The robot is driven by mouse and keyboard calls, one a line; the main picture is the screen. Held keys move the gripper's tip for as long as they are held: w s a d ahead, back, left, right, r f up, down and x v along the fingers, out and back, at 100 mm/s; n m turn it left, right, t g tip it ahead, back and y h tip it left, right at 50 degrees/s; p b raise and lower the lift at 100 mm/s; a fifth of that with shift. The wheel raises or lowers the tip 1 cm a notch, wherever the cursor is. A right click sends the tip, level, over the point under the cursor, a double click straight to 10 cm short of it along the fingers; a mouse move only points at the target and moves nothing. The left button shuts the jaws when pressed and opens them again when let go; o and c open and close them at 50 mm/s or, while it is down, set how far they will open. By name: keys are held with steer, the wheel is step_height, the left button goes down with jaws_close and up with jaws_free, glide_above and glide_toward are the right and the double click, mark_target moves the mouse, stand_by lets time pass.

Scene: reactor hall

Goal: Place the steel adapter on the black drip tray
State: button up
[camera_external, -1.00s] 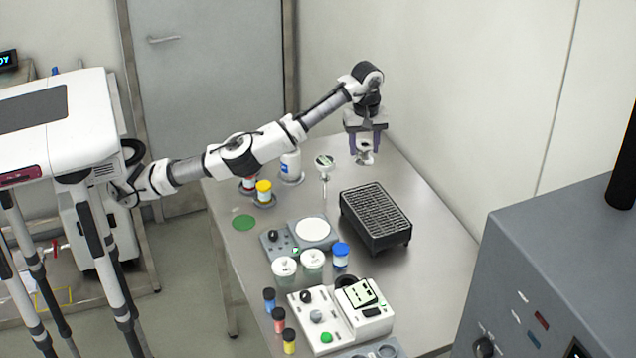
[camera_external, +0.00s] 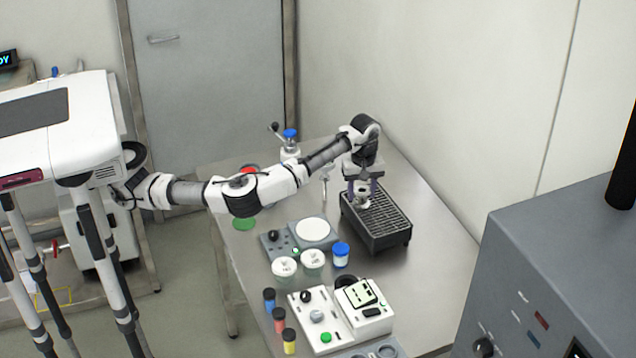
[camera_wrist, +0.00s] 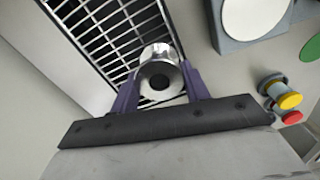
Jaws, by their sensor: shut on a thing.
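The steel adapter (camera_wrist: 159,73) is a shiny ring-shaped piece with a dark central hole. My gripper (camera_wrist: 158,88) is shut on it, one purple finger on each side. In the external view my gripper (camera_external: 362,196) and the adapter (camera_external: 362,203) are over the left far part of the black drip tray (camera_external: 388,238), a dark box with a slatted grille top. The tray's grille also shows behind the adapter in the wrist view (camera_wrist: 110,28). I cannot tell whether the adapter touches the grille or hangs just above it.
A grey device with a white round plate (camera_external: 313,229) stands left of the tray. Lidded tubs (camera_external: 284,266), a blue-capped jar (camera_external: 341,256) and a white instrument (camera_external: 340,312) are in front. A blue-topped bottle (camera_external: 290,146) stands behind. Table right of the tray is clear.

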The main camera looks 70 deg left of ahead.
mark_target(362, 189)
steer(key=o, duration=1.1)
steer(key=shift+f, duration=0.1)
step_height(362, 189, up, 12)
steer(key=shift+r, duration=0.2)
